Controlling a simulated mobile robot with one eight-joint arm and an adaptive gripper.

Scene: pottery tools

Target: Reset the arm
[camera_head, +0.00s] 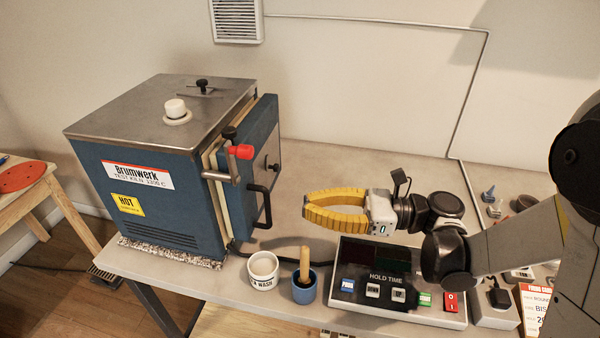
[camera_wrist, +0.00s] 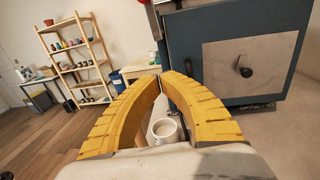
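My gripper (camera_head: 306,207) has yellow ribbed fingers and hangs above the bench, between the kiln and the control box, pointing left toward the kiln door. In the wrist view the fingertips (camera_wrist: 160,76) meet, with nothing held between them. A white cup shows through the gap behind the tips. My arm reaches in from the right, bent over the control box.
The blue kiln (camera_head: 150,195) stands left on the bench, its door (camera_head: 262,150) facing my gripper. A white cup (camera_head: 263,272), a blue pot (camera_head: 305,290) with a wooden-handled tool and the control box (camera_head: 385,300) line the front.

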